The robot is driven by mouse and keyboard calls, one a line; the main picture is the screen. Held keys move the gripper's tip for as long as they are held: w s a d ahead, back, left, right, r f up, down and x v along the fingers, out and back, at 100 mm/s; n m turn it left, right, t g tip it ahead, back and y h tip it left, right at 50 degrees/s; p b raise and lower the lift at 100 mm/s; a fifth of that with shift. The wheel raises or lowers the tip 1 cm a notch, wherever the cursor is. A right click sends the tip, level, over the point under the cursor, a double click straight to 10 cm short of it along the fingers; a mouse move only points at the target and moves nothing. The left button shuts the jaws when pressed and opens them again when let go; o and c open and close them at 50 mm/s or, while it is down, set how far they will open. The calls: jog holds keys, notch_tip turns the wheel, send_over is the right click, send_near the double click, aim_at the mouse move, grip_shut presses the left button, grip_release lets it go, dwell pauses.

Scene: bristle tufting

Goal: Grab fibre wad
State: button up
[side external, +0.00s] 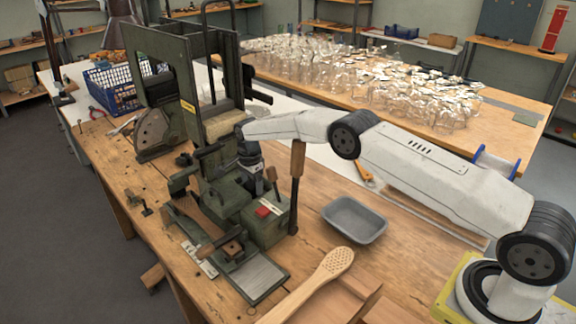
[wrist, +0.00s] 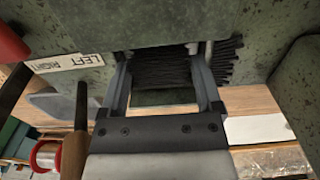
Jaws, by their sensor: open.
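A dark fibre wad (wrist: 224,66) shows in the wrist view under the green machine housing. Its bristle ends stick out to the right, and more dark strands lie between the finger tips. My gripper (wrist: 160,62) is open, with one finger on each side of those strands. I cannot tell whether the fingers touch them. In the side view my gripper (side external: 250,152) is at the green tufting machine (side external: 225,195), partly hidden by its parts. The fibre wad cannot be made out surely there.
A wooden brush paddle with holes (side external: 334,264) and a grey tray (side external: 355,218) lie on the bench. A wooden-handled lever (side external: 297,165) stands close beside my arm. The machine's housing and a LEFT/RIGHT label (wrist: 88,61) are close around my gripper. A blue crate (side external: 115,88) is behind.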

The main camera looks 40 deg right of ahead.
aim_at(252, 184)
dwell(0.4)
jog(key=c, duration=0.9)
jog(key=shift+r, duration=0.1)
notch_tip(252, 184, up, 18)
dwell(0.7)
